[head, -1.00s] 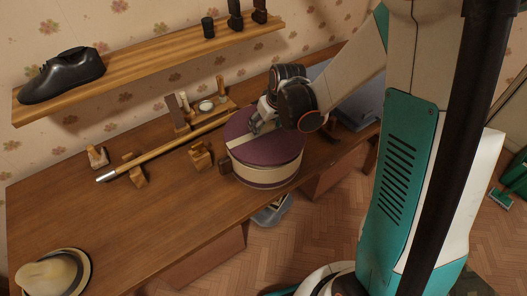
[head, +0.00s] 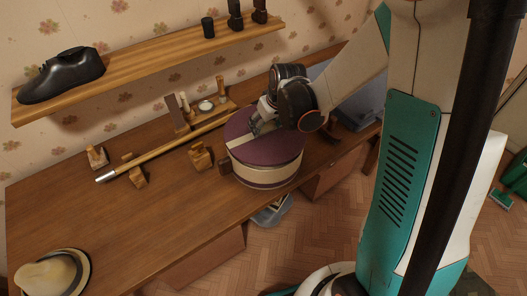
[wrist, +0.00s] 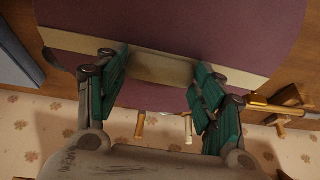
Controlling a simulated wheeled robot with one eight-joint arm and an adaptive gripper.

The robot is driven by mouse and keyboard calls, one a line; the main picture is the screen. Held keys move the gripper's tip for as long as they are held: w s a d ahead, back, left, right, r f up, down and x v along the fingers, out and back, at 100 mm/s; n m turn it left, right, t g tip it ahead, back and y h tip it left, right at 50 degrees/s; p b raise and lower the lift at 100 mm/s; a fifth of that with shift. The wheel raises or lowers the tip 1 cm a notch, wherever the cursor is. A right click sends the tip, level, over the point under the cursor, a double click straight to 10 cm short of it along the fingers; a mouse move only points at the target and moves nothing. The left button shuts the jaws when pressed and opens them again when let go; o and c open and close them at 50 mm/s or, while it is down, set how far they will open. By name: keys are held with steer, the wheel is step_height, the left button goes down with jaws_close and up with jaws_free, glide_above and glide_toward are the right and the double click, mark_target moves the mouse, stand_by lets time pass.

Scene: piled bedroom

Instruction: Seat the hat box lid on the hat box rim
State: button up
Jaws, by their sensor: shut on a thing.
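The hat box (head: 266,176) is round and cream with a purple lower band, standing upright at the desk's front edge. The purple lid (head: 272,152) with a cream band across its top lies over the box. It looks about level, but I cannot tell whether its rim is fully down all round. My gripper (head: 257,127) is above the lid, its fingers pointing down. In the wrist view, my gripper (wrist: 160,68) has its teal fingers on both sides of a raised cream strip in the middle of the lid (wrist: 200,22). The far side of the box is hidden.
A long wooden stick (head: 165,151) rests on wooden blocks left of the box. A small wooden block (head: 225,168) stands close beside the box. A hat (head: 52,275) lies at the desk's front left. A shelf (head: 150,72) with a black shoe (head: 61,75) hangs behind.

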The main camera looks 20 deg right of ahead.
steer(key=shift+f+b, duration=1.5)
steer(key=shift+b, duration=0.05)
stand_by(1.9)
stand_by(0.8)
steer(key=o, duration=1)
steer(key=shift+p+v, duration=0.55)
steer(key=shift+v, duration=0.55)
steer(key=shift+s+r, duration=0.1)
steer(key=shift+r, duration=0.2)
steer(key=shift+s+r+p, duration=0.15)
steer(key=shift+r+p, duration=0.2)
steer(key=shift+p, duration=0.1)
steer(key=shift+o, duration=0.5)
steer(key=o, duration=0.5)
steer(key=shift+c, duration=0.2)
